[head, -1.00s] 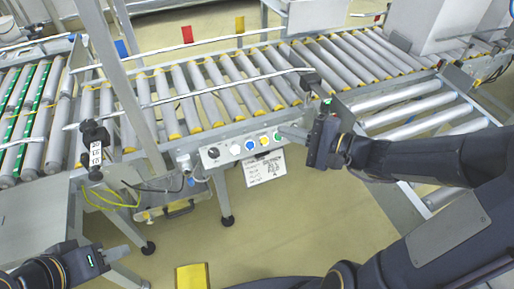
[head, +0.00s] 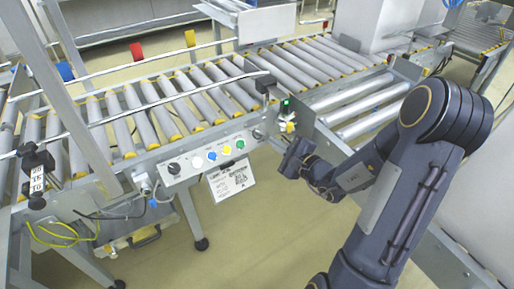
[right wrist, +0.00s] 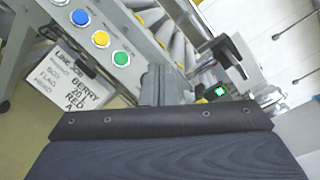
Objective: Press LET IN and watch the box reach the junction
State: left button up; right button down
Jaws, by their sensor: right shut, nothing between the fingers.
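The button panel (head: 205,160) is on the front of the roller conveyor. It carries a black knob (head: 174,168) and white (head: 197,162), blue (head: 212,156), yellow (head: 226,150) and green (head: 240,144) buttons. I cannot read a LET IN label. My right gripper (head: 291,146) is shut and empty, to the right of the green button and apart from it. In the right wrist view, its fingers (right wrist: 158,86) point up beside the green button (right wrist: 121,58). My left gripper is out of view. I see no box clearly on the rollers.
A printed card (head: 231,180) hangs below the panel. A small device with a lit green light (head: 286,102) stands near the conveyor corner. A big pale block (head: 375,25) stands at the back right. Red (head: 136,51) and blue (head: 65,71) flags line the far rail.

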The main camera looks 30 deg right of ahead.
jog(key=b, duration=0.4)
send_near(240, 144)
notch_tip(240, 144, up, 3)
jog(key=w+d, duration=0.1)
jog(key=d, duration=0.2)
jog(key=shift+w+a+f+b, duration=0.1)
jog(key=shift+w+f+b, duration=0.4)
jog(key=shift+f+b, duration=0.1)
jog(key=shift+w, duration=0.1)
dwell(0.9)
jog(key=shift+w+a+f+b, duration=0.15)
jog(key=shift+w+a+b, duration=0.55)
jog(key=shift+w+a, duration=0.4)
jog(key=shift+w+a+f+b, duration=0.15)
jog(key=shift+w+a+b, duration=0.55)
jog(key=shift+w+a, duration=0.4)
jog(key=shift+d, duration=0.1)
